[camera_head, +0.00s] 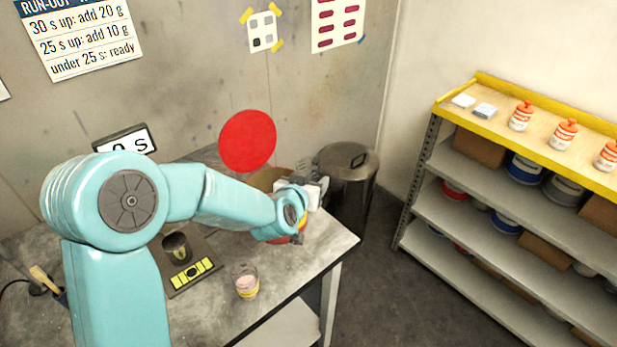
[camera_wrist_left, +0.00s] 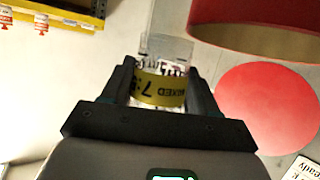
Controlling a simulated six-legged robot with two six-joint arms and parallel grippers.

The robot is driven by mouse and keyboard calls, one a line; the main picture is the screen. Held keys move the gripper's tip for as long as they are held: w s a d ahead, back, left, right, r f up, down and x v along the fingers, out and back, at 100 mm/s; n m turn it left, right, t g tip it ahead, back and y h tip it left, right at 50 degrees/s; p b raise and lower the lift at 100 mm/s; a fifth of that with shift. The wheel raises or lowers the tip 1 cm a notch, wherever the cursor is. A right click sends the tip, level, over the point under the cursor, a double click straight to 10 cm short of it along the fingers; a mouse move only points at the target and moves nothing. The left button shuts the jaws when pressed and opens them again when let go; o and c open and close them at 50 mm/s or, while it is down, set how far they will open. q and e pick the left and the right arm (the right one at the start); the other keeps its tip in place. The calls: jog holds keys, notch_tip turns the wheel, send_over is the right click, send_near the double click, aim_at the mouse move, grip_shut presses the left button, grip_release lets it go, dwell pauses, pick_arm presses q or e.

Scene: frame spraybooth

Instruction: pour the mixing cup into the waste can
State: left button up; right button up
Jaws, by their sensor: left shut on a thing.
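That view is upside down, so the label looks roughly upright; I cannot tell any tilt exactly. A red waste can (camera_wrist_left: 258,14) with a round red lid (camera_head: 247,140) raised is close beside the held cup, slightly apart from it in the wrist view. In the head view my arm hides most of the can. My right gripper is not in view.
A second clear cup (camera_head: 246,283) with a yellow label stands on the bench (camera_head: 215,318). A lidded metal bin (camera_head: 348,170) stands behind my gripper. A shelf rack (camera_head: 520,130) fills the right.

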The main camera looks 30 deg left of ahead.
pick_arm(q)
notch_tip(320, 180, up, 4)
jog(key=p, duration=0.3)
jog(key=shift+r, duration=0.1)
dwell(0.4)
